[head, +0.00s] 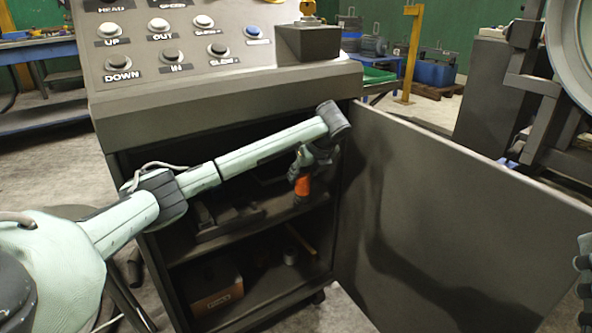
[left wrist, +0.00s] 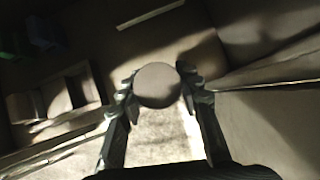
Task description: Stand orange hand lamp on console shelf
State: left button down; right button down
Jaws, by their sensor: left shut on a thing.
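The orange hand lamp (head: 302,186) hangs in my left gripper (head: 303,163) inside the open console cabinet. Its orange part shows below the fingers, roughly upright, over the right part of the console shelf (head: 250,229). Whether its lower end touches the shelf I cannot tell. In the left wrist view, my left gripper (left wrist: 156,88) is shut around a round dark end (left wrist: 157,85), which looks like the lamp's. The fingers cover part of the lamp. At the right edge of the head view only a cut-off piece, perhaps of my right arm, shows; its jaw state is unclear.
A dark tray-like object (head: 213,222) lies on the shelf's left part. A brown box (head: 217,292) and a small can (head: 290,256) stand on the lower level. The open door (head: 450,215) is on the right. The button panel (head: 185,45) overhangs the opening.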

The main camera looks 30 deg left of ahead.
pick_arm(q)
jog(key=a, duration=0.1)
jog(key=w+a, duration=0.2)
jog(key=shift+a+f, duration=0.15)
jog(key=shift+f, duration=0.1)
pick_arm(e)
jog(key=shift+s+d+r+t, duration=0.2)
jog(key=shift+s+r+t, duration=0.1)
jog(key=shift+r+t, duration=0.15)
pick_arm(q)
jog(key=shift+f+b, duration=0.1)
jog(key=shift+b, duration=0.2)
jog(key=c, duration=1)
grip_release()
jog(key=shift+c, duration=0.2)
pick_arm(e)
jog(key=shift+s+r, duration=0.1)
